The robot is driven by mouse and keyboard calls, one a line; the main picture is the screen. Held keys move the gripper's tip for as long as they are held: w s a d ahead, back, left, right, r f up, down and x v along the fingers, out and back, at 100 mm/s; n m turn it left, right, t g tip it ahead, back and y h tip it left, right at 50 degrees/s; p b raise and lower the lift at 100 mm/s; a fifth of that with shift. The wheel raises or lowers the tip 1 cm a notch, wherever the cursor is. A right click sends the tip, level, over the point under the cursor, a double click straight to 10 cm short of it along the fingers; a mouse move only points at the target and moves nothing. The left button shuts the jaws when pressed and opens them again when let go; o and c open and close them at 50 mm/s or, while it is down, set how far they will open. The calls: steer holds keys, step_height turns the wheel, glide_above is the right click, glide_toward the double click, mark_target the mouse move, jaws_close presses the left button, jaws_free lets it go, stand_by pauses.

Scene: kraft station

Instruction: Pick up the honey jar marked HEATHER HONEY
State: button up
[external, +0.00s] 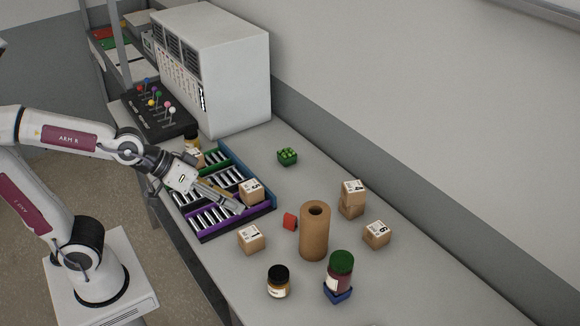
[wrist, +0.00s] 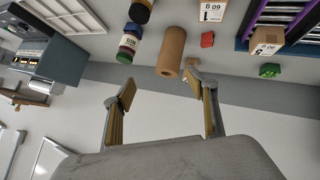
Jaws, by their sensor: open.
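The label HEATHER HONEY cannot be read in either view. A squat amber jar with a black lid (external: 279,281) stands upright near the table's front edge; it also shows at the top of the wrist view (wrist: 141,11). A dark red jar with a green lid (external: 340,272) stands on a blue base to its right, also in the wrist view (wrist: 128,46).
A brown paper roll (external: 314,236) stands between the black-lidded front jar and several cardboard boxes (external: 377,234). A red block (external: 290,221) is beside the roll. The tray with dark compartments (external: 205,239) lies under my gripper.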

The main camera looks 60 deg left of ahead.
steer(key=r+n+t+h, duration=0.1)
steer(key=n+t+h, duration=0.1)
glide_above(273, 280)
steer(key=w, duration=0.2)
steer(key=d+f+n+t, duration=0.2)
steer(key=d+f+n, duration=0.1)
steer(key=d, duration=1)
steer(key=s+a+f+m+t+y, duration=0.1)
steer(key=s+a+f+y, duration=0.1)
steer(key=f, duration=0.3)
steer(key=s+a+f+m+t+y, duration=0.1)
steer(key=s+a+f+t+y, duration=0.1)
steer(key=a+f+y, duration=0.2)
steer(key=s+a+f+m+t+y, duration=0.1)
steer(key=s+a+f+y, duration=0.1)
steer(key=a+f, duration=0.3)
steer(key=shift+s+a+f+y, duration=0.1)
steer(key=shift+s+f+y, duration=0.1)
steer(key=shift+f+y, duration=0.4)
steer(key=shift+s+a+f+y, duration=0.1)
steer(key=shift+s+f+y, duration=0.1)
steer(key=shift+f, duration=0.65)
steer(key=shift+s+a, duration=0.1)
steer(key=shift+a, duration=0.25)
steer(key=shift+x, duration=1.35)
